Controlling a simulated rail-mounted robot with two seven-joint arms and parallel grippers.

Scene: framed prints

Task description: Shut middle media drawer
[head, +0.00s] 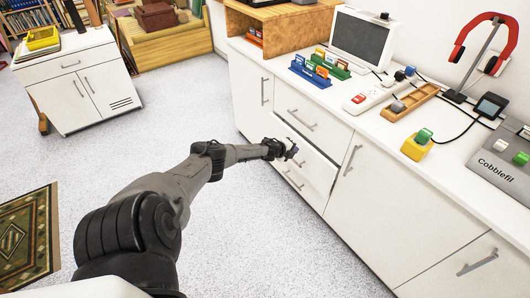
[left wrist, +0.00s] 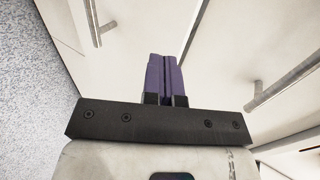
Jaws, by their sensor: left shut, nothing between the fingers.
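The media cabinet in the head view has a stack of white drawers. The middle drawer (head: 318,169) lies below the top drawer (head: 312,112) and appears to stand slightly out from the front. My left gripper (head: 292,152) is at the middle drawer's front and covers part of it, including where its handle would be. Whether it touches the front cannot be told. In the left wrist view, the purple fingers of my left gripper (left wrist: 165,75) are together and empty, pointing at white panels with metal handles. My right gripper is not in view.
A lower drawer handle (head: 293,180) shows beneath my gripper. White cabinet doors (head: 251,95) flank the drawers. The countertop holds a monitor (head: 362,38), cartridges, a wooden tray (head: 409,102) and a headphone stand. The speckled floor left of the cabinet is clear.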

